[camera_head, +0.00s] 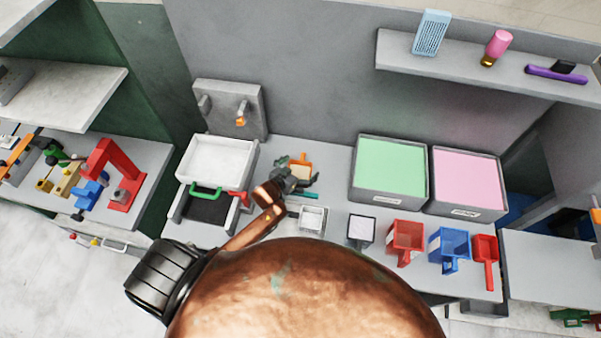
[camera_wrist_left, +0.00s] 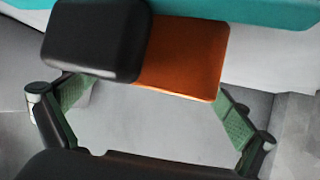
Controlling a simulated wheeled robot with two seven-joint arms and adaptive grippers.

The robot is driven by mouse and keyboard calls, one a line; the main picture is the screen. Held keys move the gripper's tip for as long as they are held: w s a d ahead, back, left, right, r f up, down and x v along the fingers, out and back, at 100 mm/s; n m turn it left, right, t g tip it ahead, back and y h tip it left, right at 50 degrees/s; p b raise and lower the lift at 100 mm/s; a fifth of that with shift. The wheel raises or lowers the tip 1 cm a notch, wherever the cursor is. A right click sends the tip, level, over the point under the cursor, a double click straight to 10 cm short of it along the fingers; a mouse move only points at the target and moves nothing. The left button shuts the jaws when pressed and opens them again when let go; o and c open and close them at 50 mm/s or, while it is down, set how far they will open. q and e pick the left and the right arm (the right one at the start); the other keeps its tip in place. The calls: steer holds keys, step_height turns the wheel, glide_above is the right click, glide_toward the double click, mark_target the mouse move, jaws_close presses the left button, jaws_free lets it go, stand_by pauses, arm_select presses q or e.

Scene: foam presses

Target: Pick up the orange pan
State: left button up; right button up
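The orange pan (camera_head: 301,166) stands on the grey counter at the middle in the head view, partly hidden by my left gripper (camera_head: 293,181). In the left wrist view, my left gripper (camera_wrist_left: 150,95) has its green-padded fingers wide apart. An orange surface (camera_wrist_left: 185,62), likely part of the pan, lies at and just beyond the fingertips. A black rounded block (camera_wrist_left: 95,40) covers its left part and hides the left fingertip; I cannot tell what it belongs to. I cannot tell whether the right fingertip touches the orange. My right gripper is not in view.
A teal strip (camera_head: 303,195) lies close to the gripper. A white sink-like box (camera_head: 218,158) stands left, a small white tray (camera_head: 312,219) in front. Right are green (camera_head: 388,194) and pink (camera_head: 467,208) topped bins, plus red (camera_head: 406,236) and blue (camera_head: 450,243) containers.

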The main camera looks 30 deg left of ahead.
arm_select(q)
steer(key=c, duration=1.4)
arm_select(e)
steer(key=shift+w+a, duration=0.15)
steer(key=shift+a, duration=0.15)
arm_select(q)
steer(key=shift+r, duration=0.55)
steer(key=s+d+r, duration=0.2)
steer(key=s+r, duration=0.2)
steer(key=s+d+r+b, duration=0.1)
steer(key=s+d+r, duration=0.1)
steer(key=s+r, duration=0.2)
steer(key=s+d+r, duration=0.2)
steer(key=s+r, duration=0.2)
steer(key=shift+s+d, duration=0.1)
steer(key=shift+s, duration=0.2)
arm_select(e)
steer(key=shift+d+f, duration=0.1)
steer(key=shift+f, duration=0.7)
